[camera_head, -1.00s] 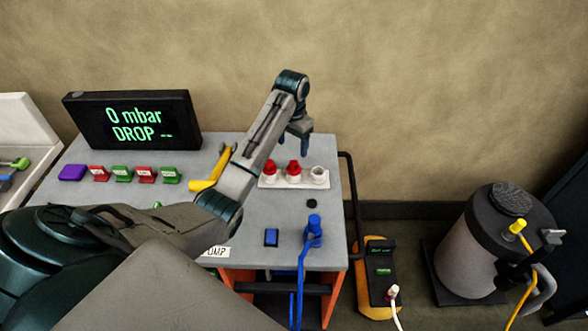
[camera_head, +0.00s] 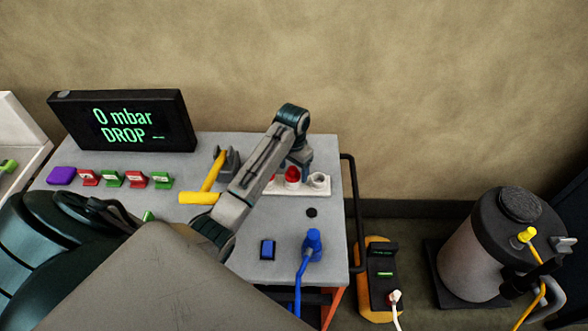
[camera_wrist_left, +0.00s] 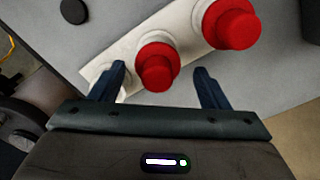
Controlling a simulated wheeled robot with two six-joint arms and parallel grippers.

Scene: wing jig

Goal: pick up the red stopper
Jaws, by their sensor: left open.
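A white holder strip (camera_head: 281,188) lies on the grey table with two red stoppers and one empty white socket (camera_head: 319,180) at its right end. The red stopper (camera_head: 292,174) beside the empty socket shows behind my left gripper (camera_head: 303,172); the other is mostly hidden by my arm. In the left wrist view this stopper (camera_wrist_left: 156,68) appears between the two open blue fingers (camera_wrist_left: 159,70), which are apart from it. The other red stopper (camera_wrist_left: 232,24) is up and to the right there. My right gripper is not in view.
A yellow-handled tool (camera_head: 205,187) lies left of my arm. A blue plug with a cable (camera_head: 313,243), a blue block (camera_head: 267,249) and a black disc (camera_head: 311,212) are in front of the holder. A display (camera_head: 124,121) stands at the back left.

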